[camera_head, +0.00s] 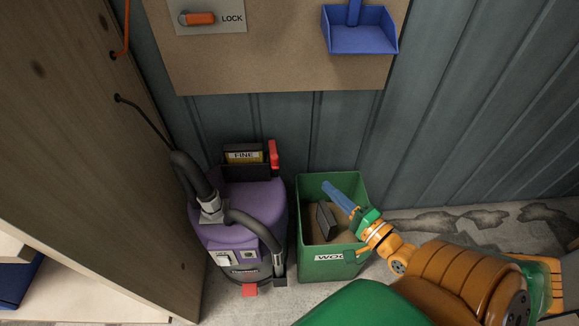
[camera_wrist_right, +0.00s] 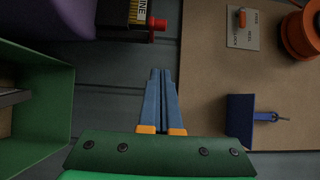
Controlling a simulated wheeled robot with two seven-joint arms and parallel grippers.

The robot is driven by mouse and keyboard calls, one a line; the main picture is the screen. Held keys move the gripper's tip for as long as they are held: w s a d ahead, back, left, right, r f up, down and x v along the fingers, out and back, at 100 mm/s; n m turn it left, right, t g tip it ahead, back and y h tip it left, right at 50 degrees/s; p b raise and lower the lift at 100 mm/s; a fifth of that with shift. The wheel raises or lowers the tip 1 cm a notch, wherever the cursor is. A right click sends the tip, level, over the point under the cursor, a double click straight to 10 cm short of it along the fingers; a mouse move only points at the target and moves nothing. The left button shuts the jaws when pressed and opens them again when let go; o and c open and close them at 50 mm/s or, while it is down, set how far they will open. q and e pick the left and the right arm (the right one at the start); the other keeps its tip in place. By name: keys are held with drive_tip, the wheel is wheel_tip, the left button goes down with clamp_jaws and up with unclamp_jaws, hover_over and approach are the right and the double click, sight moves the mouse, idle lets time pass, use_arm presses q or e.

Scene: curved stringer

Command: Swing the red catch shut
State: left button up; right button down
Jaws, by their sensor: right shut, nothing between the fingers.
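A red catch (camera_head: 273,155) stands upright at the right end of the black holder with the FINE box (camera_head: 243,155), above the purple vacuum (camera_head: 238,212). In the right wrist view the red catch (camera_wrist_right: 157,23) is at the top, beyond the fingertips and apart from them. My right gripper (camera_head: 328,186) is shut and empty, its blue fingers over the green bin, below and to the right of the catch. Its fingers (camera_wrist_right: 161,75) also show in the right wrist view, pressed together. A second red part (camera_head: 250,290) is low on the vacuum's front. My left gripper is not in view.
The green bin (camera_head: 331,271) stands right of the vacuum, with dark blocks inside. A black hose (camera_head: 256,226) loops over the vacuum. A LOCK panel (camera_head: 231,18) and a blue dustpan (camera_head: 362,38) are on the brown board. A wooden panel (camera_head: 90,150) stands left.

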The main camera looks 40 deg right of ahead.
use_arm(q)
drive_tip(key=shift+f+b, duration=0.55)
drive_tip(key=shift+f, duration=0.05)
use_arm(e)
drive_tip(key=w+a, duration=0.3)
drive_tip(key=w, duration=0.9)
drive_tip(key=shift+w+a, duration=0.3)
drive_tip(key=shift+a, duration=0.05)
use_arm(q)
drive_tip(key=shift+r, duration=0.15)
